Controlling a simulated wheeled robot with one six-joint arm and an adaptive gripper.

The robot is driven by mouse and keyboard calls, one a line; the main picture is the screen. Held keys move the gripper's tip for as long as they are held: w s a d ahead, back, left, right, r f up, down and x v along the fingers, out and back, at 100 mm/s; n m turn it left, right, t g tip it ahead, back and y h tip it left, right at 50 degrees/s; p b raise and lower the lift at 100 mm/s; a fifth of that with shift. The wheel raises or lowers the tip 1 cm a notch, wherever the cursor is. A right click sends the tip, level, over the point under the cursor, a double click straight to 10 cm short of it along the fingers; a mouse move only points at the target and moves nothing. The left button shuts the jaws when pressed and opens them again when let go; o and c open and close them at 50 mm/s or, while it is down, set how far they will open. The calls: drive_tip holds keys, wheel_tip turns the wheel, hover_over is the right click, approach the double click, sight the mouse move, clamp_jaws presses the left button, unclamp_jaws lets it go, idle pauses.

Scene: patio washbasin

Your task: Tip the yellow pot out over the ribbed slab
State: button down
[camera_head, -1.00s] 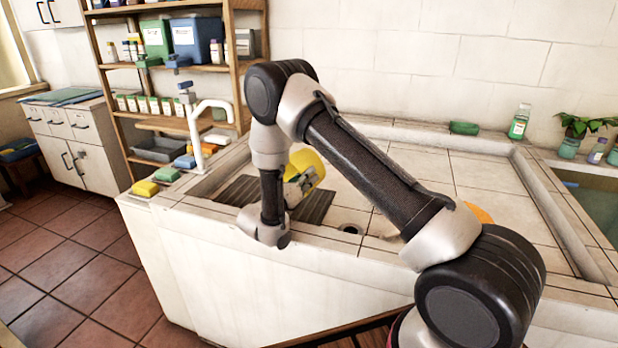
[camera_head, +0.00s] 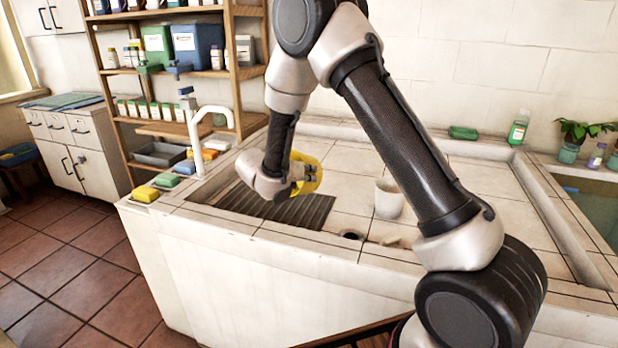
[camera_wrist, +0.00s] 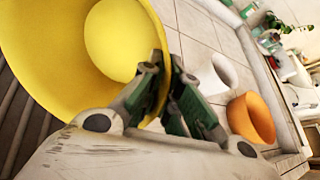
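The yellow pot (camera_head: 308,160) is above the far part of the ribbed slab (camera_head: 310,212), largely hidden behind my gripper (camera_head: 298,178) in the head view. In the wrist view my gripper (camera_wrist: 180,95) is shut on the rim of the yellow pot (camera_wrist: 40,40), one finger inside and one outside. The pot's mouth faces the wrist camera, and its round floor shows inside; I see nothing loose in it. The pot looks tilted, but how far I cannot tell. The slab's dark ribs (camera_wrist: 20,115) also show below the pot at the left of the wrist view.
A white pot (camera_head: 388,198) stands on the tiled top right of the slab. An orange pot (camera_wrist: 250,118) is beside it in the wrist view. A drain hole (camera_head: 351,235) lies near the front edge. Sponges (camera_head: 146,194) and a white tap (camera_head: 205,120) are at the left.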

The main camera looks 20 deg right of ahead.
sight(309, 162)
drive_tip(key=r+g+y, duration=0.1)
drive_tip(key=r+y, duration=0.1)
drive_tip(key=shift+d+y, duration=0.1)
drive_tip(key=shift+y, duration=0.2)
drive_tip(key=g+y, duration=0.1)
drive_tip(key=r+g+y, duration=0.1)
drive_tip(key=y, duration=0.1)
drive_tip(key=shift+m, duration=0.3)
drive_tip(key=shift+w+r+g+y, duration=0.1)
drive_tip(key=shift+r+g+y, duration=0.45)
drive_tip(key=shift+y, duration=0.35)
drive_tip(key=g+y, duration=0.1)
drive_tip(key=r+y, duration=0.1)
drive_tip(key=y, duration=0.1)
drive_tip(key=shift+r+m+g+y, duration=0.3)
drive_tip(key=shift+g, duration=0.05)
drive_tip(key=shift+r+y, duration=0.15)
drive_tip(key=shift+y, duration=0.25)
